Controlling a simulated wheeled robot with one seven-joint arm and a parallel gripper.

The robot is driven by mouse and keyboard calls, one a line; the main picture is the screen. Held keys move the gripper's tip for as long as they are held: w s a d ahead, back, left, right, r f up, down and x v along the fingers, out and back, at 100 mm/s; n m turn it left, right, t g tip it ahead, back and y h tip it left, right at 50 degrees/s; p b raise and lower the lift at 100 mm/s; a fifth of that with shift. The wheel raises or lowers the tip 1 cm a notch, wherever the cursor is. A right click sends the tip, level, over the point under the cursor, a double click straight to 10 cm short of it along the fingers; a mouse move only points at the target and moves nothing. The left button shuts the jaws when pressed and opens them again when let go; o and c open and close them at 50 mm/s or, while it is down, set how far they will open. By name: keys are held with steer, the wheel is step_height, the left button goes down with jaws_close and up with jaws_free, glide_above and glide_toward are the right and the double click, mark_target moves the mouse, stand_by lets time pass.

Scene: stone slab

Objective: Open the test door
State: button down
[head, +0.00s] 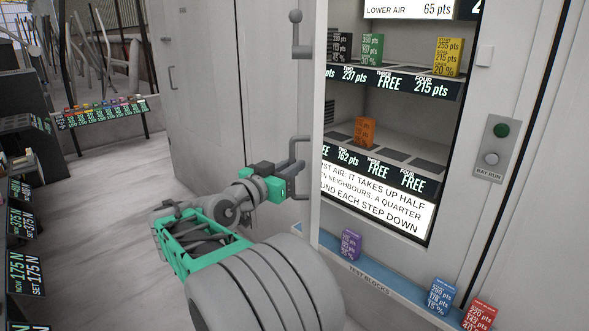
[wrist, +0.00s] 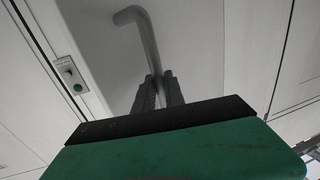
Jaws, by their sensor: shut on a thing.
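A tall pale grey door panel (head: 276,110) stands at the left side of the lit test bay, its narrow edge facing the bay. A grey bar handle (head: 299,147) is on the panel's lower part. My gripper (head: 291,183), with green and dark parts, is at this handle. In the wrist view, my gripper's two dark fingers (wrist: 158,88) close on the handle's bar (wrist: 147,42), whose bent top end shows above them. The handle's lower part is hidden behind the gripper in the wrist view. The bay's interior with shelves is visible to the right of the panel.
A second handle (head: 299,35) is higher on the panel. Purple (head: 350,245), blue (head: 440,296) and red (head: 479,315) blocks stand on a blue ledge (head: 390,290) below the bay. A button plate (head: 494,148) is at right. Floor (head: 110,200) at left is clear.

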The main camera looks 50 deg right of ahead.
steer(key=c, duration=1.4)
jaws_free()
steer(key=shift+w, duration=0.1)
